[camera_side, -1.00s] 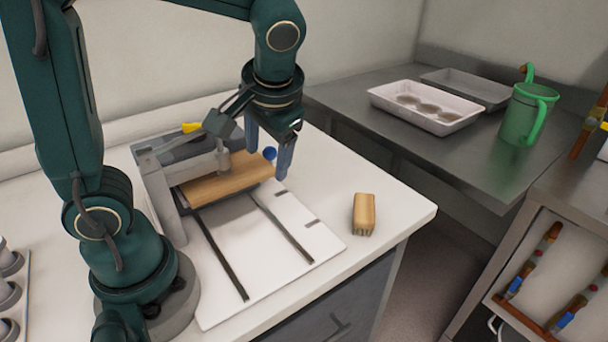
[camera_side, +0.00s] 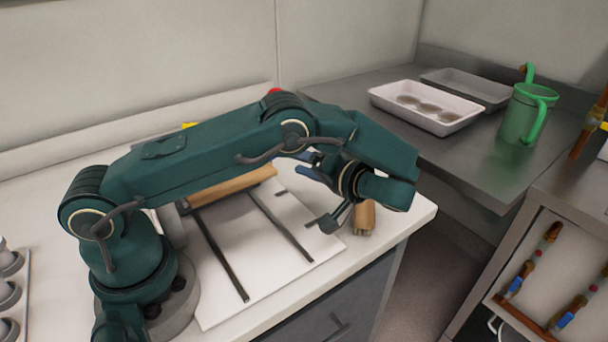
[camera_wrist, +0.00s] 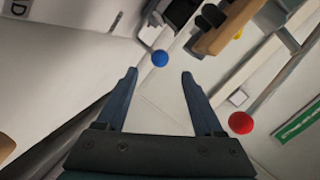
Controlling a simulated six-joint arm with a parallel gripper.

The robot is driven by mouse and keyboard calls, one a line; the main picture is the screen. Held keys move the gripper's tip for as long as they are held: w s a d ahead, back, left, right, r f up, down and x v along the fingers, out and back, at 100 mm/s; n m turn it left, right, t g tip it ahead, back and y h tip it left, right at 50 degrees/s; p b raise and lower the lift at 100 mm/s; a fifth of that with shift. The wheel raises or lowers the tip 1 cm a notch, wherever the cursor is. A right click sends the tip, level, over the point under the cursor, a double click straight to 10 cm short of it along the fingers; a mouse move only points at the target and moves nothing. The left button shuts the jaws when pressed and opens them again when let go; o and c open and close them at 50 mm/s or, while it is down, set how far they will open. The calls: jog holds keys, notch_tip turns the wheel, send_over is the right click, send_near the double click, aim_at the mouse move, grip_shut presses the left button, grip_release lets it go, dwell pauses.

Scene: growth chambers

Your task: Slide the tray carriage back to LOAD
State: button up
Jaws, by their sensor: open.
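The tray carriage (camera_side: 235,186), with a tan wooden-looking top, sits at the far end of two dark rails on a white base plate (camera_side: 235,240); my arm hides much of it. In the wrist view the tan part (camera_wrist: 228,28) is at the upper right. A blue ball knob (camera_wrist: 160,58) shows in the wrist view, just beyond and between my fingertips, apart from both. My gripper (camera_wrist: 160,74) is open and empty. In the side view my gripper (camera_side: 302,164) is low over the right of the plate, fingers pointing left.
A tan block-like brush (camera_side: 365,217) lies on the bench right of the plate. A red ball (camera_wrist: 240,122) is close to my right finger in the wrist view.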

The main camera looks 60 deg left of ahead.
jog(key=x, duration=1.2)
jog(key=shift+c, duration=0.3)
jog(key=c, duration=1)
grip_shut()
jog(key=shift+s+f, duration=0.1)
jog(key=shift+s, duration=0.05)
